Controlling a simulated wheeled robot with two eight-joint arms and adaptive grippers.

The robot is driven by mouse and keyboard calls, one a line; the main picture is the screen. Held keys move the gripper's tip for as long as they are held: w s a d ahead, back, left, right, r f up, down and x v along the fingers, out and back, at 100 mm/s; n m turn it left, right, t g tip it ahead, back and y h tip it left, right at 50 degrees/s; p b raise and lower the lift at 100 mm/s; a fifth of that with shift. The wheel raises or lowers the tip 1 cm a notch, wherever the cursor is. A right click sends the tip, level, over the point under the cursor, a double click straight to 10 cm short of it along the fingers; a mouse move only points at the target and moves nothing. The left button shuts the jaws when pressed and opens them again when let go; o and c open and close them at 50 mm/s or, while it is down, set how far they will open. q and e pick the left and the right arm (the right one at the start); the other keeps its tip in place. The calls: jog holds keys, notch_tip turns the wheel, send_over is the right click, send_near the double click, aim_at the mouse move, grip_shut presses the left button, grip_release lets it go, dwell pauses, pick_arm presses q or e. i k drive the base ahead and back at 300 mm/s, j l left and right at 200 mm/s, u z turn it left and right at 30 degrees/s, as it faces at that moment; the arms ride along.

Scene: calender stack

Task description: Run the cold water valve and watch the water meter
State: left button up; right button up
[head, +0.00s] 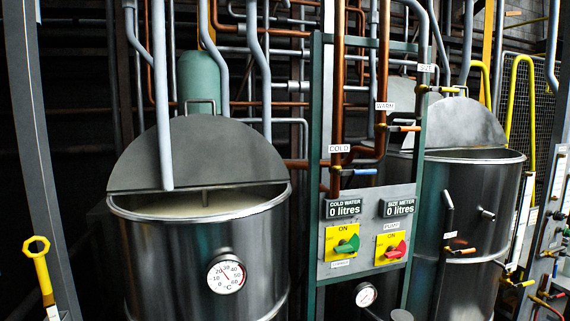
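The cold water valve (360,172) has a blue lever, just below the COLD label (339,148) on a copper pipe. The lever points sideways to the right, across the vertical pipe. The cold water meter (345,208) is a dark display on the grey panel below and reads 0 litres. Neither of my grippers shows in the head view, and nothing is touching the valve.
A size meter (397,207) also reads 0 litres. Below are a green knob (348,244) and a red knob (395,250). Steel tanks stand left (180,255) and right (480,210). A green frame post (316,100) and a yellow ring-ended handle (38,262) stand nearby.

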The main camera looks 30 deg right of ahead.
aim_at(346, 172)
jog(key=l+u, duration=0.2)
jog(key=l, duration=0.25)
jog(key=l+u, duration=0.15)
jog(key=l, duration=0.3)
jog(key=l+u, duration=0.2)
jog(key=l, duration=0.25)
jog(key=k+l+u, duration=0.2)
jog(key=l, duration=0.25)
jog(key=l+u, duration=0.2)
jog(key=l, duration=0.25)
jog(key=k+l+u, duration=0.15)
jog(key=l, duration=0.25)
jog(key=k+l+u, duration=0.2)
jog(key=l, duration=0.2)
